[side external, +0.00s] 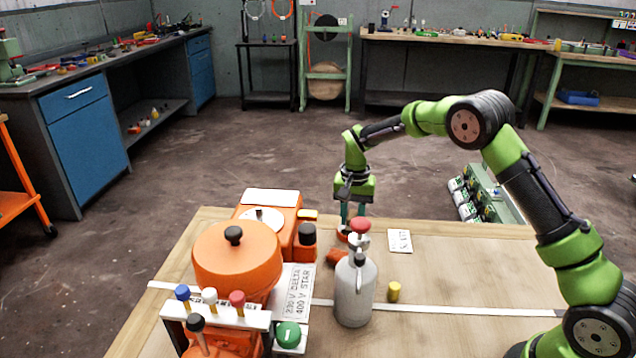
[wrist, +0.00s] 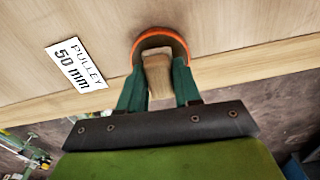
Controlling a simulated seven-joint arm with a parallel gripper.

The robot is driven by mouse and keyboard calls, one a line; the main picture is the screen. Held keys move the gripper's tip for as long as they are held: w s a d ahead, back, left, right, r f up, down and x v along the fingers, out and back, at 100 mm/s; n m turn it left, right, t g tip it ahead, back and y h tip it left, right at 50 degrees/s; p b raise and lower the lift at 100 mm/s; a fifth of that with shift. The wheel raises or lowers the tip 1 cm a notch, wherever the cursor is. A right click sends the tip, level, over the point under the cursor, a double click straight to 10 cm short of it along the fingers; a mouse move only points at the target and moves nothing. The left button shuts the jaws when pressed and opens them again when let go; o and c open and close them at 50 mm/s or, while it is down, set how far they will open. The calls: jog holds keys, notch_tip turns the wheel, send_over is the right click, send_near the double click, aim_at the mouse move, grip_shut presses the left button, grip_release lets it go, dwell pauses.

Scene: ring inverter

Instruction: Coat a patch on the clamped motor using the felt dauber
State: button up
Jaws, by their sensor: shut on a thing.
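My gripper (side external: 352,220) is near the table's far edge, fingers pointing down, behind the grey bottle. In the wrist view its green fingers (wrist: 159,82) are shut on a tan, block-like piece (wrist: 158,72), which I take for the felt dauber. An orange curved rim (wrist: 160,36) arches around the tan piece's far end; I cannot tell whether they touch. Orange also shows below my fingers in the side view (side external: 343,237). Orange machinery stands at the left: a drum with a black knob (side external: 236,258) and a housing behind it (side external: 283,205). Which part is the clamped motor is unclear.
A rack with coloured knobs (side external: 215,311) stands front left. A pulley label (wrist: 76,67) lies nearby. The table's right part (side external: 470,275) is mostly clear.

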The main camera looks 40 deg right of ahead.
aim_at(352, 214)
jog(key=shift+f, duration=0.65)
dwell(1.1)
jog(key=shift+r, duration=0.1)
jog(key=shift+r, duration=3.5)
